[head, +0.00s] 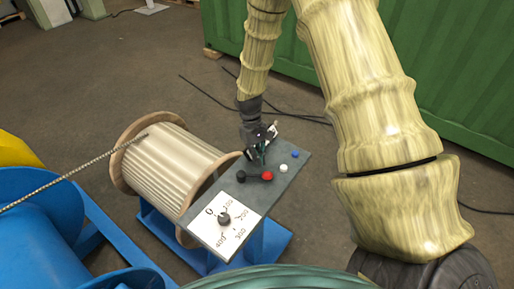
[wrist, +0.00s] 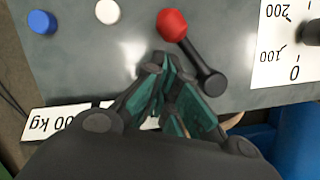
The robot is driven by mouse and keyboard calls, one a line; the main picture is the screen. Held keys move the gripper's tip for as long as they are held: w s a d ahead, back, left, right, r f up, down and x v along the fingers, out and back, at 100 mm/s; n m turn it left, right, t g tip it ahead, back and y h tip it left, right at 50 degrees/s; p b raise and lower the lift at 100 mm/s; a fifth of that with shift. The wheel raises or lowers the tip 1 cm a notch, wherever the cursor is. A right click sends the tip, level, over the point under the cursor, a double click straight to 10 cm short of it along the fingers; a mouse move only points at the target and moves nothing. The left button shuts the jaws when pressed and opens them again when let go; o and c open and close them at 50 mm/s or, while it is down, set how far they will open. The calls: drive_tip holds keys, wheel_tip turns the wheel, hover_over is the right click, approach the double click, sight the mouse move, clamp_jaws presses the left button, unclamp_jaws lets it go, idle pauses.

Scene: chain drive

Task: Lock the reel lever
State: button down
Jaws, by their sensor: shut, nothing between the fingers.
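The reel lever (head: 255,176) is a short black bar on the grey panel, with a red knob at one end and a black round end at the other. In the wrist view the lever (wrist: 195,55) runs slantwise from the red knob, above, to the black end, lower right. A white disc (head: 284,168) and a blue disc (head: 295,154) sit on the panel beyond the red knob. My gripper (head: 262,158) is over the panel beside the lever. In the wrist view the gripper (wrist: 174,68) is shut and empty, its fingertips close to the bar; I cannot tell if they touch.
The grey panel (head: 203,230) also carries a numbered white dial (head: 236,232) with a black knob. The wooden reel (head: 175,160) stands left of it on a blue frame (head: 262,258), with a chain (head: 75,172) leading left. A green container (head: 430,70) stands behind.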

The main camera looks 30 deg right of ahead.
sight(260, 172)
drive_tip(key=shift+p+x, duration=0.35)
drive_tip(key=shift+x, duration=1.15)
drive_tip(key=shift+s, duration=0.1)
drive_tip(key=shift+a, duration=0.1)
